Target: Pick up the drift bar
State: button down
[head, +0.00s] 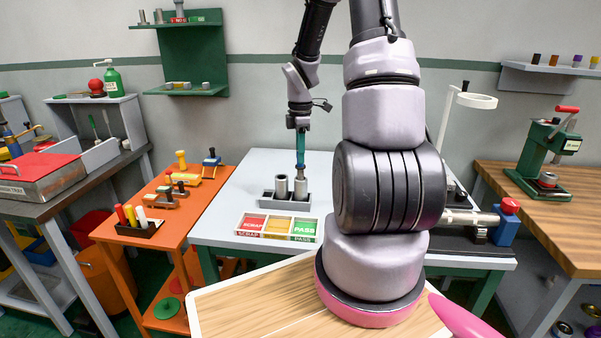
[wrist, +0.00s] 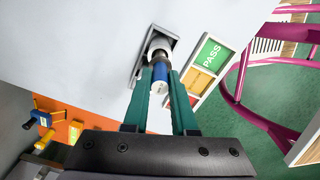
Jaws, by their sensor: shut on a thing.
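My gripper (head: 300,136) is over the rear part of the grey-white table, pointing down. In the wrist view its two teal fingers (wrist: 162,69) are closed around the drift bar, a bar with a blue section (wrist: 160,74) and a pale metal end towards the camera. In the head view the drift bar (head: 300,161) is a small upright piece below the fingers, directly over the right metal cylinder (head: 300,187) of a grey rack (head: 282,200). I cannot tell whether its lower end is inside that cylinder or just above it.
A tray (head: 277,227) with red, yellow and green PASS sections lies in front. An orange table (head: 205,200) with tools is at left. A grey vise-like fixture with a blue block (head: 507,226) is at right.

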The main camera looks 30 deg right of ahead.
notch_tip(320, 180, up, 11)
dwell(0.8)
